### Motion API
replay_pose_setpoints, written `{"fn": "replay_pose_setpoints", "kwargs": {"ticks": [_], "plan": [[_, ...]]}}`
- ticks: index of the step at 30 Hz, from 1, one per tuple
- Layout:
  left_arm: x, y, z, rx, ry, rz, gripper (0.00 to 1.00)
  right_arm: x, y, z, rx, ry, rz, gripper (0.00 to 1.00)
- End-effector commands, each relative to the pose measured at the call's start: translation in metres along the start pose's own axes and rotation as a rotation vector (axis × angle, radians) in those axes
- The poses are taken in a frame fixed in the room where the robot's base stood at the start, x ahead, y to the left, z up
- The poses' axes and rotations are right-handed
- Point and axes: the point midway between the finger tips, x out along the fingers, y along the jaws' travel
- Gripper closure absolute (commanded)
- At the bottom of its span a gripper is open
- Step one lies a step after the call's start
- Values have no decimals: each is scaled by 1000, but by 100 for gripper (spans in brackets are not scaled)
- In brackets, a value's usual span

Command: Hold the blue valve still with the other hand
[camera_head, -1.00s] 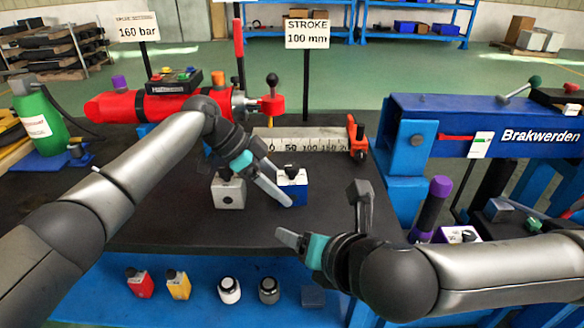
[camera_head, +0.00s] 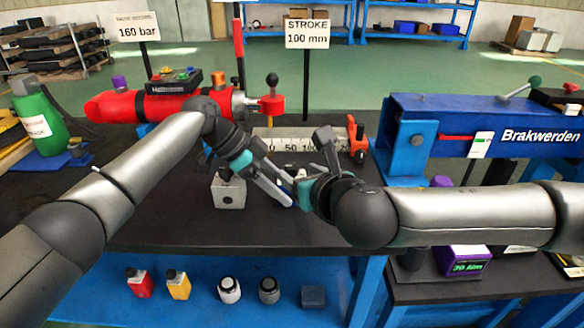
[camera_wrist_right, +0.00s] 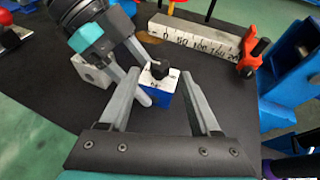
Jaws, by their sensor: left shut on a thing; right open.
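The blue valve (camera_wrist_right: 162,92), a small block with a white top and a black knob, stands on the black bench top in the right wrist view. In the head view it is mostly hidden behind my grippers. My left gripper (camera_head: 279,188) is shut on it from the left; its fingers also show in the right wrist view (camera_wrist_right: 145,88). My right gripper (camera_head: 308,168) is open. In the right wrist view its two fingers (camera_wrist_right: 160,88) stand either side of the valve, with no clear contact. The exact finger gap is hard to judge.
A grey-white valve block (camera_head: 228,193) stands just left of my left gripper. Behind are a steel ruler (camera_wrist_right: 195,34) and an orange-red clamp (camera_head: 357,140). A red cylinder (camera_head: 125,106) lies at the back left. A blue press (camera_head: 480,125) stands at the right.

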Motion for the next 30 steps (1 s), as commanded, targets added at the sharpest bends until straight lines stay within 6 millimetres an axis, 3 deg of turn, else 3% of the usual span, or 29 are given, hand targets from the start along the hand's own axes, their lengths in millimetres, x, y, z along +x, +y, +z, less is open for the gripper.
{"fn": "replay_pose_setpoints", "kwargs": {"ticks": [6, 12, 24, 30], "plan": [[0, 0, 0, 0, 1, 0, 100, 29, 0, 0, -1, -1, 0, 36], [0, 0, 0, 0, 1, 0, 100, 45, 0, 0, -1, -1, 0, 36], [0, 0, 0, 0, 1, -1, 100, 51, 0, 0, 0, 0, 1, 36], [0, 0, 0, 0, 1, -1, 100, 50, 0, 0, 0, 0, 0, 56]]}}
